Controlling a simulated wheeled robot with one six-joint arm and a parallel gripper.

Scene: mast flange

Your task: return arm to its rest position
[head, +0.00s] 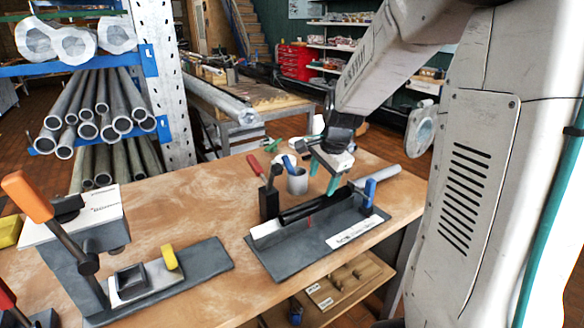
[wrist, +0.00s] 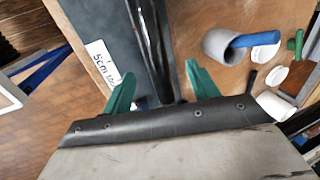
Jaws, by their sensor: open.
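My gripper (head: 324,178) has green fingers and hangs over the right part of the grey fixture on the wooden bench. In the wrist view my gripper (wrist: 160,85) shows its two green fingers spread apart. A dark tube (head: 305,208) lies along the fixture (head: 282,258), and in the wrist view the tube (wrist: 150,45) runs between the open fingers. I cannot tell whether the fingers touch it. My arm (head: 385,60) reaches down from the upper right of the head view.
A grey cup (head: 297,183) with a blue-handled tool stands behind the fixture. A red-handled clamp (head: 262,178) and a blue-handled clamp (head: 369,193) rise at its sides. An orange-handled press (head: 75,235) stands at left. Racked pipes (head: 95,115) fill the back left. Bare bench (head: 190,215) lies between.

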